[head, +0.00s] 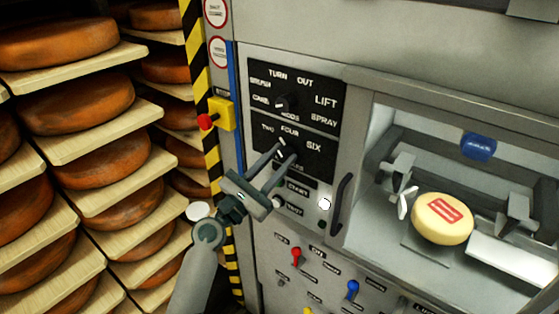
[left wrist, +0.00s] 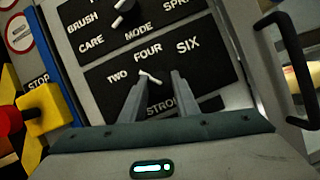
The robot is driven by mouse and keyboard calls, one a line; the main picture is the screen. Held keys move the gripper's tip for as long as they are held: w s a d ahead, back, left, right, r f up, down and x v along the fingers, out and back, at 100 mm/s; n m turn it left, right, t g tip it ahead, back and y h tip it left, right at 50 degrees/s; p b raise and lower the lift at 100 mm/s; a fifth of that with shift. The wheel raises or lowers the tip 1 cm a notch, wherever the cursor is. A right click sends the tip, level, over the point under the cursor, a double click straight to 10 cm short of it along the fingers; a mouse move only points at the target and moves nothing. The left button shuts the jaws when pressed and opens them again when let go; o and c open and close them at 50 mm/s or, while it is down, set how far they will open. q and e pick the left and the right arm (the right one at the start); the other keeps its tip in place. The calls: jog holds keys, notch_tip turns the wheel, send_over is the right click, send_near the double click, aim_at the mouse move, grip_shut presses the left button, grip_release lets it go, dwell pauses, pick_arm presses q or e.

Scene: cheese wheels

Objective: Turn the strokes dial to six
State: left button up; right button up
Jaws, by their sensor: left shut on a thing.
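The strokes dial (left wrist: 150,77) is a small dark knob with a white pointer mark, on a black plate labelled TWO, FOUR and SIX. In the left wrist view the mark slants to the upper left, roughly between TWO and FOUR. Its exact setting is hard to read because the fingers cover much of the knob. My left gripper (head: 285,152) reaches up from the lower left and is shut on the dial. Its two fingers also show in the left wrist view (left wrist: 159,82), one on each side of the knob. My right gripper is not in view.
The mode dial (head: 286,103) sits just above. A red and yellow stop button (head: 220,114) is at the left edge of the panel. A dark handle (head: 340,204) sticks out to the right. Below are small switches. A pale cheese (head: 441,218) lies in the machine bay.

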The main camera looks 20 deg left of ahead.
pick_arm(q)
jog(key=m+g+h, duration=0.1)
jog(key=m, duration=0.1)
jog(key=m+b, duration=0.1)
jog(key=m, duration=0.1)
jog(key=shift+a+f+g+h, duration=0.1)
jog(key=shift+g+h, duration=0.3)
jog(key=m+b, duration=0.1)
jog(key=m, duration=0.1)
jog(key=shift+m+g+h, duration=0.3)
jog(key=shift+g, duration=0.1)
jog(key=m+g, duration=0.1)
jog(key=m, duration=0.2)
jog(key=shift+r+m+g+h, duration=0.15)
jog(key=shift+m+g, duration=0.15)
jog(key=shift+m, duration=0.3)
jog(key=shift+r+m+g+h, duration=0.15)
jog(key=shift+m+g, duration=0.15)
jog(key=shift+m, duration=0.3)
jog(key=m+g+p, duration=0.1)
jog(key=m, duration=0.3)
jog(key=shift+a+r, duration=0.1)
jog(key=shift+m+g+p, duration=0.7)
jog(key=shift+m+p, duration=0.1)
jog(key=shift+m, duration=0.3)
jog(key=shift+m+y+p, duration=0.6)
jog(key=shift+m+y, duration=0.1)
jog(key=shift+m, duration=0.2)
